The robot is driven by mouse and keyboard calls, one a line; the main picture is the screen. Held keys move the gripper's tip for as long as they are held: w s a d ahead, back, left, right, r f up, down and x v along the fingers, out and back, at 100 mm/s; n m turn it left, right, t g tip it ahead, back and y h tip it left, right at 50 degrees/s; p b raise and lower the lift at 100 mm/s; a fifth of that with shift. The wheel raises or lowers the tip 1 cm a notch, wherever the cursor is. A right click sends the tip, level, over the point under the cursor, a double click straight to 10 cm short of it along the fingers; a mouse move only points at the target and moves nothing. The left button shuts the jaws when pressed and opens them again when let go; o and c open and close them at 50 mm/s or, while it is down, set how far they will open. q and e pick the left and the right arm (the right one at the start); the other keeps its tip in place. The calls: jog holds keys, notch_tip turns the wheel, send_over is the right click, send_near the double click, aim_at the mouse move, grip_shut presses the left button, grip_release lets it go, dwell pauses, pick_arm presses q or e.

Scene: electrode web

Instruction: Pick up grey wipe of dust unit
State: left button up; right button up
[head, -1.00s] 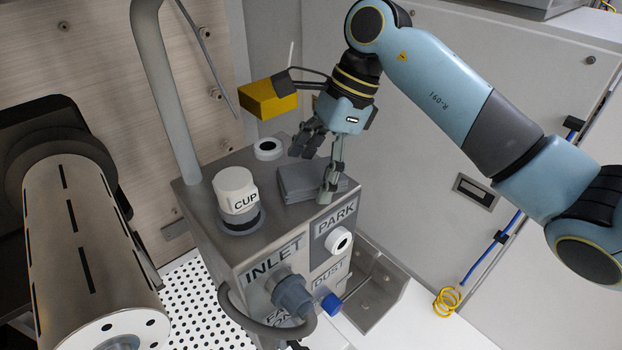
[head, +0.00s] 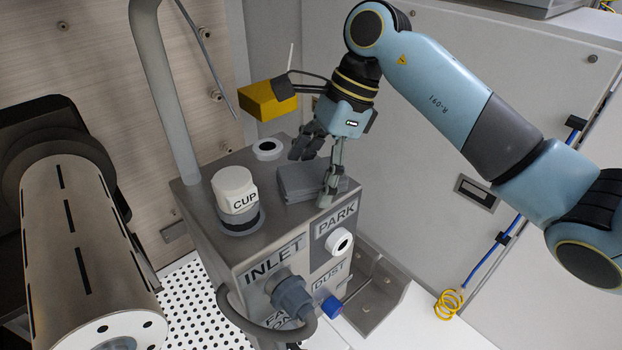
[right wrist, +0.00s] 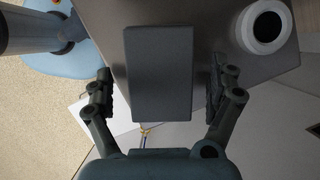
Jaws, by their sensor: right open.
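The grey wipe (head: 300,182) is a dark grey folded pad lying on top of the dust unit (head: 250,265), near its back right edge. In the right wrist view the wipe (right wrist: 158,72) is an upright grey block shape between my two fingers, with a gap on each side. My right gripper (head: 318,172) is open, pointing down over the wipe, one finger at its near right side and the other toward its far left. It also shows in the right wrist view (right wrist: 158,95). My left gripper is not in view.
A white cup (head: 234,188) labelled CUP stands left of the wipe. A white ring (head: 268,149) lies behind it. A yellow block (head: 268,100) is beside my right wrist.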

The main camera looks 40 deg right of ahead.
jog(key=c, duration=0.9)
jog(key=shift+s+f, duration=0.1)
jog(key=shift+s, duration=0.05)
jog(key=shift+c, duration=0.5)
